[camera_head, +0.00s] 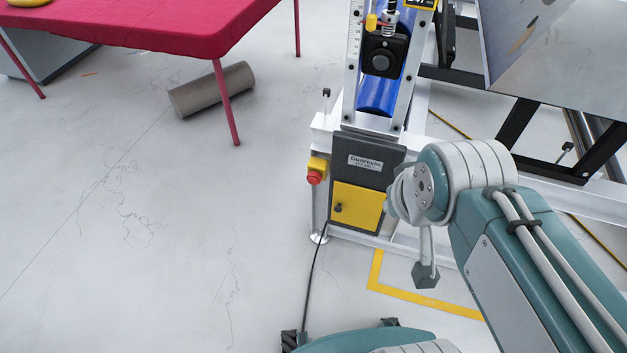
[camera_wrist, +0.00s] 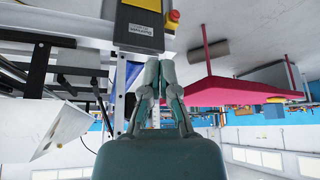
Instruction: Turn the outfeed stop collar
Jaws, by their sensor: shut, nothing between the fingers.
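A black block with a round dark knob (camera_head: 382,60) sits on the upright frame of the machine, above a blue roller (camera_head: 377,96). I cannot tell for sure which of these parts is the outfeed stop collar. My gripper (camera_wrist: 159,62) shows in the wrist view, which is upside down. Its two grey-green fingers are shut together and empty. They overlap the machine's frame in that picture and hide part of it; no contact is visible. The fingers are not clearly seen in the head view.
A grey control box with a yellow panel (camera_head: 356,207) and a red stop button (camera_head: 314,177) is on the machine's front. A red-covered table (camera_head: 150,25) and a grey roll (camera_head: 212,89) are at left. Black cable (camera_head: 312,270) crosses the floor.

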